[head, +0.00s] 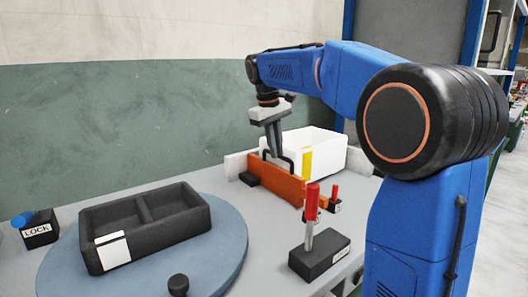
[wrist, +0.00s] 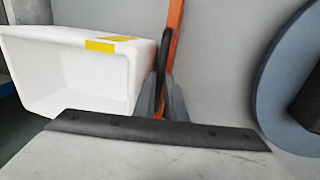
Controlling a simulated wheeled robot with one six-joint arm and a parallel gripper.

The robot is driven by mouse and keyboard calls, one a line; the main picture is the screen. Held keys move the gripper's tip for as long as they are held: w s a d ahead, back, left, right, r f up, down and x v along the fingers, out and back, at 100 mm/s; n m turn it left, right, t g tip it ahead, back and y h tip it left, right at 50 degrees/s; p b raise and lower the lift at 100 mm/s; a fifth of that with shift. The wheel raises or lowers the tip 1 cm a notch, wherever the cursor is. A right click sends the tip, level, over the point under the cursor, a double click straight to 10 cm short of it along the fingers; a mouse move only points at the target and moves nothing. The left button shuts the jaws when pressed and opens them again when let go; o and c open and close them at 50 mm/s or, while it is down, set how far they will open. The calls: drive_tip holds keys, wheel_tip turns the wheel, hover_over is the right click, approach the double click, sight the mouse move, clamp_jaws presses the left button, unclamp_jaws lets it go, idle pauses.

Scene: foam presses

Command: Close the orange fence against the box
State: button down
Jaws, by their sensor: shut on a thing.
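The orange fence (head: 277,184) stands upright on the grey table in the head view, in front of the white box (head: 318,152). In the wrist view the fence is a thin orange strip (wrist: 175,22) just right of the box (wrist: 62,72). The box is open and has yellow tape (head: 307,163) on it. My gripper (head: 276,153) points down and is shut on the fence's black handle (wrist: 164,58). My fingers (wrist: 167,108) partly hide the handle. Fence and box look very close; I cannot tell if they touch.
A red-handled lever on a black base (head: 320,259) stands front right, with a small red-topped clamp (head: 335,197) near the fence's right end. A divided black tray (head: 147,228) sits on a blue turntable (head: 235,262) at left. A LOCK block (head: 39,233) is far left.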

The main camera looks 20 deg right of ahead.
drive_tip(key=shift+w+d, duration=0.25)
drive_tip(key=shift+d, duration=0.3)
drive_tip(key=c, duration=1.8)
unclamp_jaws()
drive_tip(key=a+r, duration=0.1)
drive_tip(key=r, duration=0.4)
drive_tip(key=a+r, duration=0.1)
drive_tip(key=r, duration=0.5)
drive_tip(key=s+a+r, duration=0.1)
drive_tip(key=r, duration=0.5)
drive_tip(key=shift+a, duration=0.1)
